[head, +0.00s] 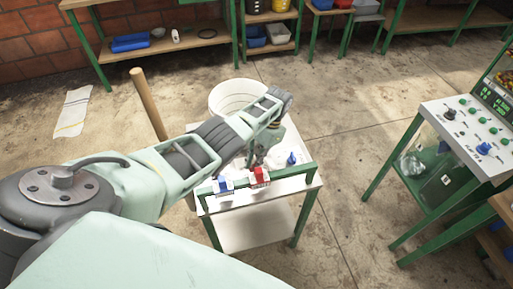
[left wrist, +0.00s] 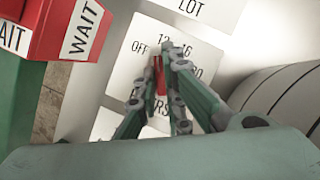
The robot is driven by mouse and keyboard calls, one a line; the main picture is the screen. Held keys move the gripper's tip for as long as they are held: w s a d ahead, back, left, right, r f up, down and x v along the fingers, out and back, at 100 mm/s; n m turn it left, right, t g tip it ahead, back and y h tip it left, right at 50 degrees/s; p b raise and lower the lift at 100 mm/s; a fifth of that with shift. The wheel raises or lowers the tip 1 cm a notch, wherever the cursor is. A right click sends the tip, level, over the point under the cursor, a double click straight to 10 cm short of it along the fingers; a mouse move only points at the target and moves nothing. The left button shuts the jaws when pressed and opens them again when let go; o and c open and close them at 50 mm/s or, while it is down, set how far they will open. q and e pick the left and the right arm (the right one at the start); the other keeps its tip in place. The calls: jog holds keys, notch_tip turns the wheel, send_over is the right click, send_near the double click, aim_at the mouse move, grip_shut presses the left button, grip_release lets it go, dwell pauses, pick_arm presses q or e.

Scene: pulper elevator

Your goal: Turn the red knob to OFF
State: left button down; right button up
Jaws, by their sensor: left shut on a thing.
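The red knob (left wrist: 159,78) shows in the left wrist view as a narrow red bar on a white dial plate (left wrist: 122,70). The plate reads OFF at the upper left, then 12, 16 and 20 clockwise. The knob's upper end lies near OFF and 12; its exact setting is partly hidden by the fingers. My left gripper (left wrist: 168,66) is shut on the knob. In the head view my left gripper (head: 258,155) is over the white table (head: 245,232), and the knob is hidden. My right gripper is not in view.
A red WAIT block (head: 260,176) and a blue-and-white block (head: 222,185) sit along the table's green front rail (head: 290,174). A blue knob (head: 291,158) is right of my gripper. A white bucket (head: 236,94) stands behind. A control panel (head: 470,130) is at the right.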

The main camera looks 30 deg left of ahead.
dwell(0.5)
pick_arm(q)
jog(key=c, duration=1.9)
grip_release()
jog(key=shift+o, duration=0.2)
jog(key=shift+r, duration=0.15)
jog(key=v, duration=1.1)
jog(key=shift+w+r, duration=0.15)
jog(key=shift+r, duration=0.25)
